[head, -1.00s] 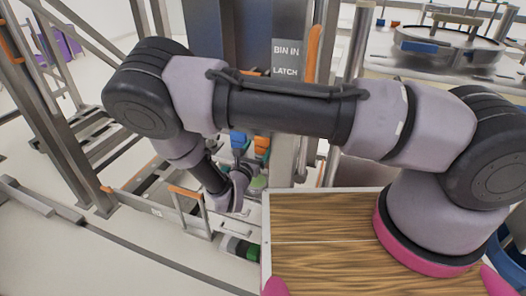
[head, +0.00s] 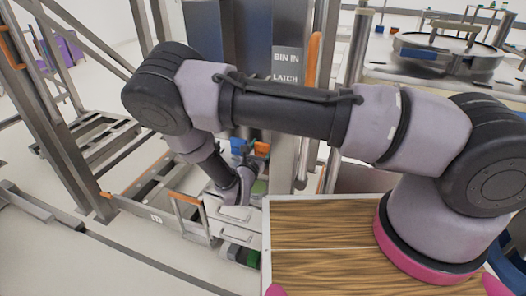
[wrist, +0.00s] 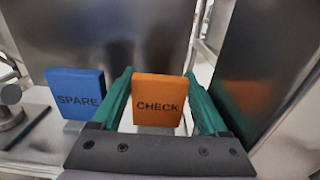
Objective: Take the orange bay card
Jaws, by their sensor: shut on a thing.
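The orange bay card (wrist: 158,98), marked CHECK, stands upright between the two green fingers of my gripper (wrist: 160,105) in the wrist view. The fingers are shut on its left and right sides. In the head view the orange card (head: 262,149) shows small, just beyond my gripper (head: 252,160), low in front of the dark column. My wrist hides part of the fingers there.
A blue card (wrist: 78,95) marked SPARE stands just left of the orange card. Dark metal panels (wrist: 110,35) rise behind. A sign (head: 286,64) reads BIN IN LATCH. A wooden board (head: 325,225) lies right of my gripper.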

